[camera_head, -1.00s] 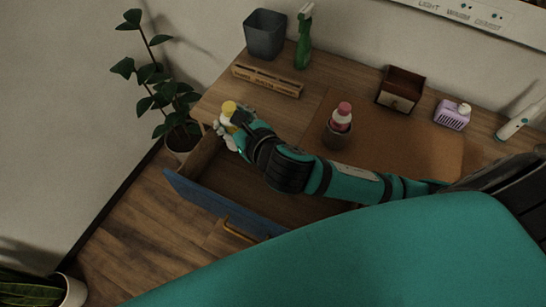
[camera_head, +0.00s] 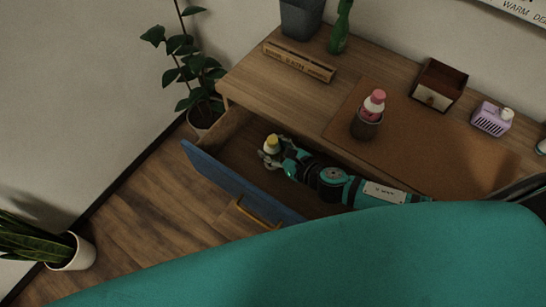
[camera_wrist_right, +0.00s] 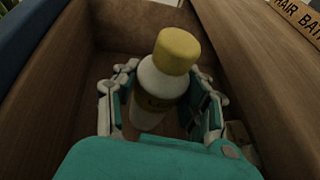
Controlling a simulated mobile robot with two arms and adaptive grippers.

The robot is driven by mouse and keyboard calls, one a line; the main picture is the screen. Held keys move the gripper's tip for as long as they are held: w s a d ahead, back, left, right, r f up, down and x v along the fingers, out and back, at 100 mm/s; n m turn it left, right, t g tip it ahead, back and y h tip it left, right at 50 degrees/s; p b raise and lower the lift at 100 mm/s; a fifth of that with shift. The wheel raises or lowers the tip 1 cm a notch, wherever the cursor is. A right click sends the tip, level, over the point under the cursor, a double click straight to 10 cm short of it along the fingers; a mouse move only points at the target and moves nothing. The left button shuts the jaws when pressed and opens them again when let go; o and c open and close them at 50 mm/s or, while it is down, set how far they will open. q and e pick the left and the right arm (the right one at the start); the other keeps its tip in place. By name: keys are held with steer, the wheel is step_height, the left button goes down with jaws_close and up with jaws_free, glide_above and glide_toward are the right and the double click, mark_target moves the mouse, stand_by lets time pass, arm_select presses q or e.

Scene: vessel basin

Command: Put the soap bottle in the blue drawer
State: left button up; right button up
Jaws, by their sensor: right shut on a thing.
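A white bottle with a yellow cap (camera_head: 271,143) is inside the open blue drawer, near its left end. I take it for the soap bottle; its label is too small to read. My right gripper (camera_head: 270,157) is shut on it. The right wrist view shows the bottle (camera_wrist_right: 158,88) between the two fingers of the gripper (camera_wrist_right: 160,98), slightly tilted, with wooden drawer walls around it. I cannot tell whether its base touches the drawer floor. The blue drawer (camera_head: 225,178) is pulled out and has a yellow handle. My left gripper is out of view.
On the desk (camera_head: 255,85) stand a grey bin (camera_head: 301,18), a green spray bottle (camera_head: 340,30), a wooden sign block (camera_head: 298,62), a dark cup (camera_head: 366,125) with a pink-capped bottle, a small wooden box (camera_head: 438,85) and a purple basket (camera_head: 491,120). Potted plants stand at the left.

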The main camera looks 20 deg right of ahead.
mark_target(272, 156)
steer(key=shift+f+b, duration=0.7)
steer(key=shift+f, duration=1.55)
steer(key=shift+f, duration=0.15)
steer(key=o, duration=1.3)
steer(key=shift+r, duration=0.3)
steer(key=b+v, duration=0.1)
steer(key=v, duration=1.1)
steer(key=shift+f+b, duration=0.15)
steer(key=shift+b, duration=0.15)
